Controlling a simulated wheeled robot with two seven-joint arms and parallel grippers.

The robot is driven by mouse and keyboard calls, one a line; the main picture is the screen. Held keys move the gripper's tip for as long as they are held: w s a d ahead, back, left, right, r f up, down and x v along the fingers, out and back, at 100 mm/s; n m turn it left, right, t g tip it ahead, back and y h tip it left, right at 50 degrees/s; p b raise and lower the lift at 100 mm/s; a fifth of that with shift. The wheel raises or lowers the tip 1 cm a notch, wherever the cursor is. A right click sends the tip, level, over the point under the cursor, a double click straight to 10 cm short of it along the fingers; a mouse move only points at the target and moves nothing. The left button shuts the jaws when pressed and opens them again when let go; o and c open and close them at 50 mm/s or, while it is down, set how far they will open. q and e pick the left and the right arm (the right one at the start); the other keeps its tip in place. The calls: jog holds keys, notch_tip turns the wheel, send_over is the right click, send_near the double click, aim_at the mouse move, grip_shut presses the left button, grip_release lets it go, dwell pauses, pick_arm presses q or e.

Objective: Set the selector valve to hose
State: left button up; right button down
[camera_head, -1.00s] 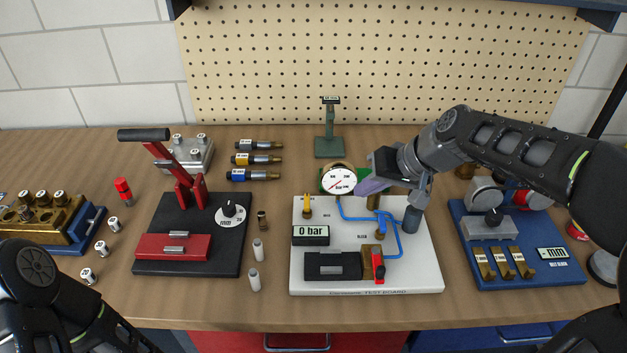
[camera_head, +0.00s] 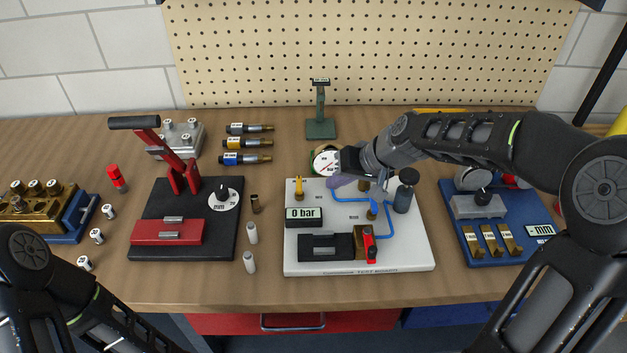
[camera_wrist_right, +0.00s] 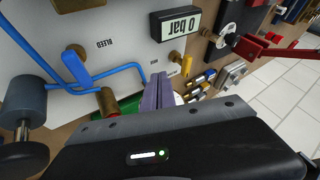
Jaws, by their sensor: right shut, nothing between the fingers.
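The white test board (camera_head: 410,258) stands mid-table. It carries a yellow lever (camera_head: 299,187) at the back left, a blue lever (camera_head: 373,209) near the BLEED label and a red handle (camera_head: 369,244) at the front. I cannot tell which part is the selector valve; the small labels are unreadable. My right gripper (camera_head: 341,181) is shut and empty over the board's back part, in front of the gauge (camera_head: 326,160). In the right wrist view its purple fingers (camera_wrist_right: 158,92) point at the board, between the blue lever (camera_wrist_right: 76,68) and yellow lever (camera_wrist_right: 187,66).
Blue tubing (camera_head: 389,222) and a dark cylinder (camera_head: 403,198) stand right of the gripper. The 0 bar display (camera_head: 304,216) is at the board's left. A red-handled press (camera_head: 170,160) stands left, a blue block (camera_head: 500,245) right. My left arm shows lower left.

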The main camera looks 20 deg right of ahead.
aim_at(299, 188)
jog(key=shift+x, duration=1)
jog(key=a+p, duration=0.1)
jog(key=w+a+p, duration=0.1)
jog(key=a, duration=0.1)
jog(key=shift+a, duration=0.2)
jog(key=shift+w+a+f, duration=0.1)
jog(key=shift+a, duration=0.2)
